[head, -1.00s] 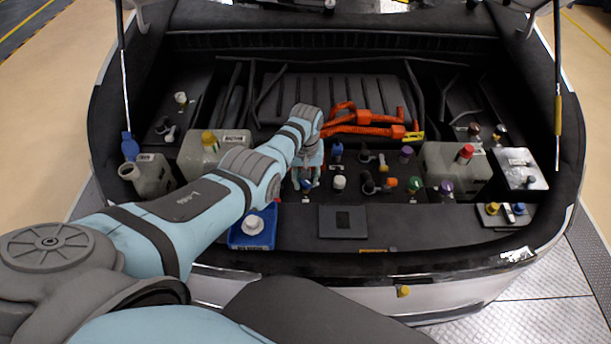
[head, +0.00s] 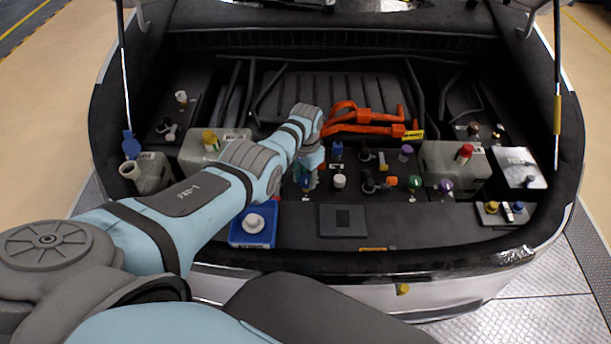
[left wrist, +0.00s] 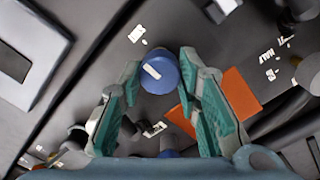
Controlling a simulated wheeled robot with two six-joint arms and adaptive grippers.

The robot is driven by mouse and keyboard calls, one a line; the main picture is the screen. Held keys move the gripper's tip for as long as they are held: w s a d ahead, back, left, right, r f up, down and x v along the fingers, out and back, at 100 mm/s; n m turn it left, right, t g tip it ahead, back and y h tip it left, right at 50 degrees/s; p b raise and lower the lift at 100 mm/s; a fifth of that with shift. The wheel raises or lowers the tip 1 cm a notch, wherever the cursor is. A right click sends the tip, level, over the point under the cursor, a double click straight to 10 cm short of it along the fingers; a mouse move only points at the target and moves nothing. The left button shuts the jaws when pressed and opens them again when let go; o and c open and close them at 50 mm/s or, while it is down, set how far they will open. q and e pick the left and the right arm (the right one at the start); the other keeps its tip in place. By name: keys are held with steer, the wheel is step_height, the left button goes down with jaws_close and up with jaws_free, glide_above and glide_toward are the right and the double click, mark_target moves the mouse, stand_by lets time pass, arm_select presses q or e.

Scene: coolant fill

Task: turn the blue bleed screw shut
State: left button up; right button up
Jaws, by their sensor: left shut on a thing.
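The blue bleed screw (left wrist: 160,72) is a round blue knob with a white bar on its top, seen between the fingertips in the left wrist view. In the head view a little of its blue (head: 306,183) shows low at the fingertips. My left gripper (head: 308,180) points down over it and is shut on it; in the left wrist view the teal finger pads (left wrist: 161,68) stand on either side of the knob. The screw's lower part is hidden. My right gripper is not in view.
A white knob (head: 339,181) and a dark blue cap (head: 337,150) stand close to the right of my gripper. Orange cables (head: 365,118) run behind.

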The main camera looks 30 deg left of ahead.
mark_target(306, 179)
arm_select(q)
steer(key=shift+s+f, duration=0.15)
steer(key=shift+d, duration=0.1)
stand_by(0.3)
steer(key=o, duration=1.1)
steer(key=shift+o, duration=0.2)
steer(key=shift+w+r, duration=0.25)
steer(key=shift+r, duration=0.35)
step_height(306, 179, up, 11)
steer(key=shift+s, duration=0.15)
